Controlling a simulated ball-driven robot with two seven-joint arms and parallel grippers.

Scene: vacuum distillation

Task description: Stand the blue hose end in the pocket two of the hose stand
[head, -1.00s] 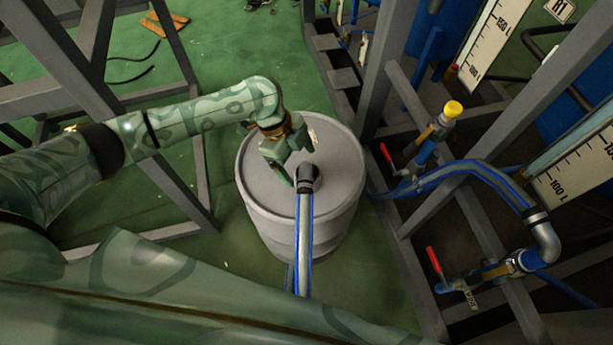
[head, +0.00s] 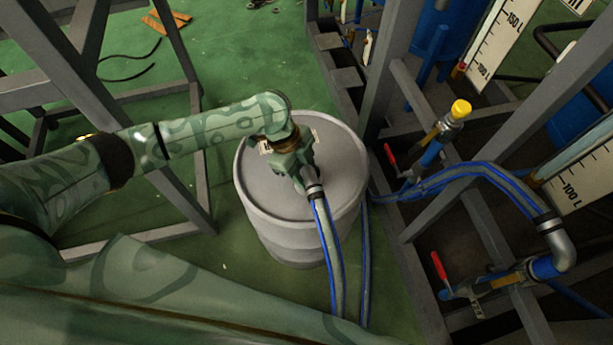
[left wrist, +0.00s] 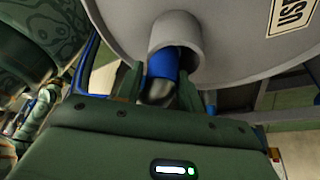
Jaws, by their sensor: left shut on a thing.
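My left gripper (head: 303,182) is over the grey drum (head: 265,205) in the head view and is shut on the blue hose end. The hose end shows a dark and metal collar (head: 313,188), with the blue-striped hose (head: 330,250) running down the drum's front. In the left wrist view the blue hose end (left wrist: 163,63) sits between my fingers (left wrist: 161,76). It overlaps the mouth of a grey round socket (left wrist: 180,32) by the drum top; I cannot tell how deep it is inside. I cannot make out the hose stand or pocket two. My right gripper is not in view.
A grey frame with red-handled valves (head: 440,268), a yellow-capped valve (head: 461,109) and another blue-striped hose (head: 480,172) stands on the right. Grey frame bars (head: 200,165) stand on the left. Green floor (head: 235,60) is free behind the drum.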

